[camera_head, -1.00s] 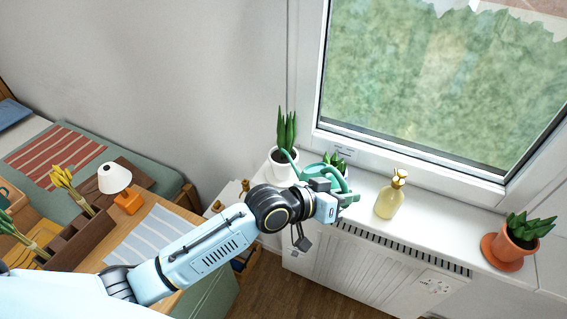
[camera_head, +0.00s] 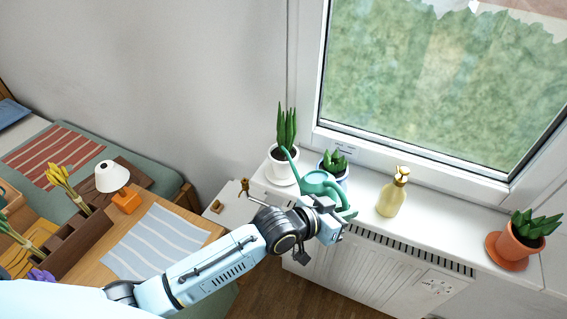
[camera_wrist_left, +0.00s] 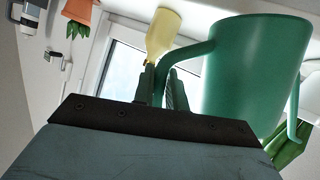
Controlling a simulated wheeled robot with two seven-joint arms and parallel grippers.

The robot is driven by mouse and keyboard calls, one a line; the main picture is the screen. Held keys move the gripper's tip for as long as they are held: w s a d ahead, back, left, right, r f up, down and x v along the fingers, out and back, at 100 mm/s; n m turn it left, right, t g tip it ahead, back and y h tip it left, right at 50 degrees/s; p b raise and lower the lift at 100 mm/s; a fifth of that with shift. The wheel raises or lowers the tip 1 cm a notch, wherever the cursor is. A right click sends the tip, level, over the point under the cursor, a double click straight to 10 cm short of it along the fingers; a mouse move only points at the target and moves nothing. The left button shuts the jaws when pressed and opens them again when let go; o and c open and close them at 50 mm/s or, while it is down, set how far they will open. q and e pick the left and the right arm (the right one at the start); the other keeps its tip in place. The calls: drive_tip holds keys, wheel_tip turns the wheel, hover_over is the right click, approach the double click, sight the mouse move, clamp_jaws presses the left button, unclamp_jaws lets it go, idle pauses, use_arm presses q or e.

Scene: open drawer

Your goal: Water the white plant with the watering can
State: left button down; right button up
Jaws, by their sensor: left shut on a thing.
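The watering can (camera_head: 314,183) is green with a long thin spout. My left gripper (camera_head: 331,208) is shut on its handle and holds it at the windowsill. The can body and handle also show in the left wrist view (camera_wrist_left: 250,75), with my fingers (camera_wrist_left: 163,88) on the handle. The white plant, tall green leaves in a white pot (camera_head: 281,170), stands at the left end of the sill. The spout reaches up and left across the front of this pot, its tip near the leaf bases. I see no water. My right gripper is out of view.
A short succulent (camera_head: 335,160) in a bluish pot stands just behind the can. A yellow bottle (camera_head: 391,197) stands to the right, and an orange potted plant (camera_head: 513,247) farther right. The window frame (camera_head: 400,160) rises behind. The sill between bottle and orange pot is clear.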

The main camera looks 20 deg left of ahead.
use_arm(q)
drive_tip(key=shift+r, duration=0.1)
drive_tip(key=shift+m+t+y, duration=0.3)
drive_tip(key=shift+m+y, duration=0.2)
drive_tip(key=shift+m, duration=0.3)
drive_tip(key=shift+w+a+f+b, duration=0.15)
drive_tip(key=shift+f+b, duration=0.55)
drive_tip(key=shift+f, duration=0.6)
drive_tip(key=shift+a+f+b, duration=0.1)
drive_tip(key=shift+f+b, duration=0.55)
drive_tip(key=shift+f, duration=0.65)
drive_tip(key=shift+a+f, duration=0.15)
drive_tip(key=shift+f, duration=0.55)
drive_tip(key=s+r+p, duration=0.4)
drive_tip(key=r+p, duration=0.1)
drive_tip(key=p, duration=0.2)
drive_tip(key=shift+s+a+r, duration=0.15)
drive_tip(key=shift+s+r, duration=0.1)
drive_tip(key=shift+s, duration=0.1)
